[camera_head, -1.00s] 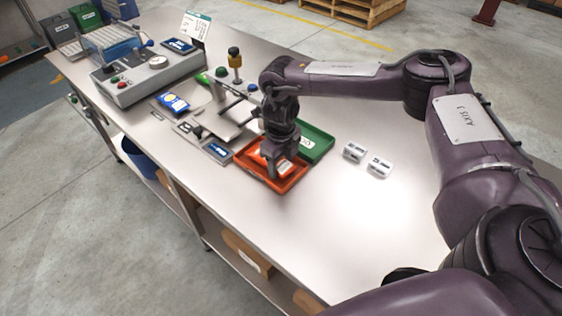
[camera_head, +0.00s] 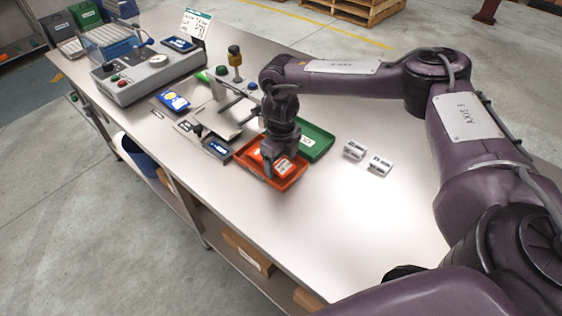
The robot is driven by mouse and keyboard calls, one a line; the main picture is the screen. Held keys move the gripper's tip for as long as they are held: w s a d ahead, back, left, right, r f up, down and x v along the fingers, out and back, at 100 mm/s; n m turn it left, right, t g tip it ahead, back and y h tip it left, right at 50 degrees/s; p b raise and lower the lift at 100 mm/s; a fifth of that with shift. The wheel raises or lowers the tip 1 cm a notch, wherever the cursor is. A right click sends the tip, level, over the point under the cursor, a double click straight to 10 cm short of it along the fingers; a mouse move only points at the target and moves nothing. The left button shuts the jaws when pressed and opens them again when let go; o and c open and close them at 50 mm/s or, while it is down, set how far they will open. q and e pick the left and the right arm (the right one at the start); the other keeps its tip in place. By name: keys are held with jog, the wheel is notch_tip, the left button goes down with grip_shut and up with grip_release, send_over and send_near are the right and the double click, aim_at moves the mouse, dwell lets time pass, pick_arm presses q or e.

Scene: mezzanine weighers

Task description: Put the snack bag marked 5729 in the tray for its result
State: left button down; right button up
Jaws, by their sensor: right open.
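An orange-red snack bag (camera_head: 284,167) with a white label lies in the red tray (camera_head: 276,187). Its number is too small to read, and my gripper hides part of it. My right gripper (camera_head: 270,167) is open, pointing down over the left part of the bag in that tray. I cannot tell whether its fingers touch the bag. A green tray (camera_head: 322,147) stands just behind the red one, with a white label inside. My left gripper is not in view.
A weigher with a flat plate (camera_head: 230,118) stands left of the trays. A blue bag (camera_head: 174,101) lies beyond it. A grey machine (camera_head: 150,78) stands at the far left. The table's near part is clear.

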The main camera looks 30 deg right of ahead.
notch_tip(320, 180, up, 12)
jog(key=shift+f, duration=0.2)
jog(key=shift+a+f, duration=0.1)
dwell(0.5)
